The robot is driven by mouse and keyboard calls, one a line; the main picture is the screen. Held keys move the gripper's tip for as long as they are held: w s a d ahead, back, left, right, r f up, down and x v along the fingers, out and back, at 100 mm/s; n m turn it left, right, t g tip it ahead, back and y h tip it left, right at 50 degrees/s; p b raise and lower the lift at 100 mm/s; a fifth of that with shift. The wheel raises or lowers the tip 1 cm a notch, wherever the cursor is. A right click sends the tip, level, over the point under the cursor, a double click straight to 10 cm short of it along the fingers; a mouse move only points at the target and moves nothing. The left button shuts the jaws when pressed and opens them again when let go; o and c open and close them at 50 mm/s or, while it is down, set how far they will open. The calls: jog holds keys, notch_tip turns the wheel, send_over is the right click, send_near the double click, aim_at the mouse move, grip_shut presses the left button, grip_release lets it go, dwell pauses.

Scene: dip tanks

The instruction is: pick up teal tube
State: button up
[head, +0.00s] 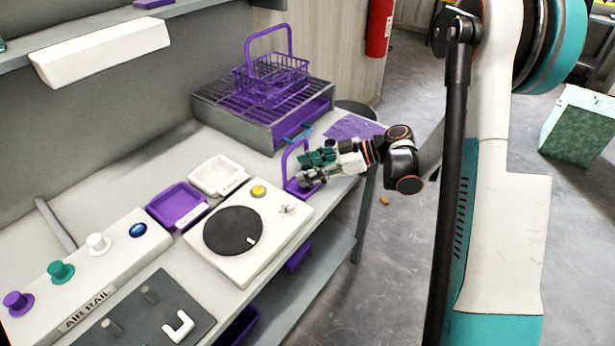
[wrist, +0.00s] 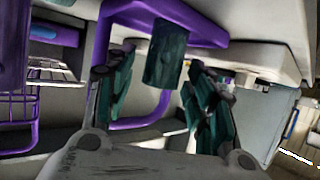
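The teal tube (wrist: 165,55) shows in the wrist view as a short, dark teal cylinder at a purple stand (wrist: 205,30). My gripper (wrist: 158,95) has its two teal-padded fingers apart, one on each side of the tube's lower picture end. Gaps show between the tube and both fingers. In the head view my gripper (head: 312,168) is at the purple stand with the arched handle (head: 284,160), by the right end of the bench. There I cannot tell the tube from the teal finger pads.
A grey unit with a grille top (head: 226,112) bears a purple wire basket (head: 272,72) behind my gripper. A white turntable unit (head: 277,235), purple tray (head: 176,205), white tray (head: 218,176) and air rail box (head: 92,268) stand leftward. Open floor lies right of the bench.

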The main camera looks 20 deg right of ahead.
jog(key=c, duration=0.8)
jog(key=shift+c, duration=0.2)
jog(key=shift+r, duration=0.45)
jog(key=r+p, duration=0.2)
jog(key=r, duration=0.1)
jog(key=shift+d, duration=0.2)
jog(key=s+d+p, duration=0.1)
jog(key=s+d, duration=0.2)
jog(key=d, duration=0.5)
jog(key=s+d+p, duration=0.2)
jog(key=s+d, duration=0.1)
jog(key=d, duration=0.5)
jog(key=shift+s+d+f, duration=0.15)
jog(key=shift+d+f, duration=0.05)
jog(key=shift+d, duration=0.15)
